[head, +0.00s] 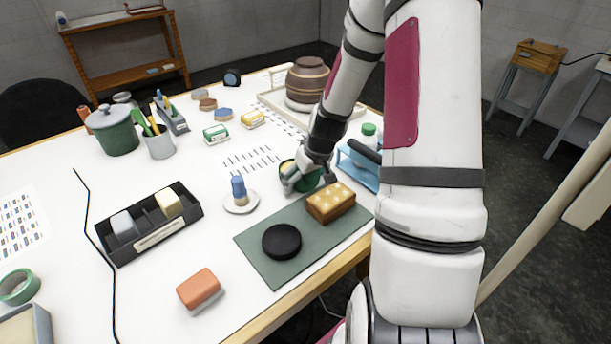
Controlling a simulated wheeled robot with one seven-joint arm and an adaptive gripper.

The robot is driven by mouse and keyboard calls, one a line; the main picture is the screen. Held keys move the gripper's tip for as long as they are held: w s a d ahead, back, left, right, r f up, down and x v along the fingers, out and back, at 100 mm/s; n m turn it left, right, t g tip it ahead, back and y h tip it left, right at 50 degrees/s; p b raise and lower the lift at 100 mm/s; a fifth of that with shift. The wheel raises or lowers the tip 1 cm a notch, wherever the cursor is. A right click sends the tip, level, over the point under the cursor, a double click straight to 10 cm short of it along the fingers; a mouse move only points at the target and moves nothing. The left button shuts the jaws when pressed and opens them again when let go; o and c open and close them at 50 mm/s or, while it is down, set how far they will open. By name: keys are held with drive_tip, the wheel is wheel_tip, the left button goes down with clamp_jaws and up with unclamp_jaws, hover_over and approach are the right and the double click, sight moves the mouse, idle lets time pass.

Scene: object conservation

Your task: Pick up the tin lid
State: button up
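A dark round disc (281,241) lies flat on the green mat (263,260) near the table's front edge. It looks like a lid, but I cannot tell for sure that it is the tin lid. Something pale yellow shows in the tin's top. My gripper and wrist partly cover the tin. I cannot tell whether the fingers touch it or whether they are open or shut.
A yellow-brown block (331,203) sits on the mat right of the disc. A blue-topped item stands on a white saucer (241,206) to the left. A blue rack (357,171) and a striped pot (306,82) stand behind. An orange block (199,289) lies in front.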

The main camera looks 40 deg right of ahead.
drive_tip(key=c, duration=0.6)
drive_tip(key=shift+o, duration=0.2)
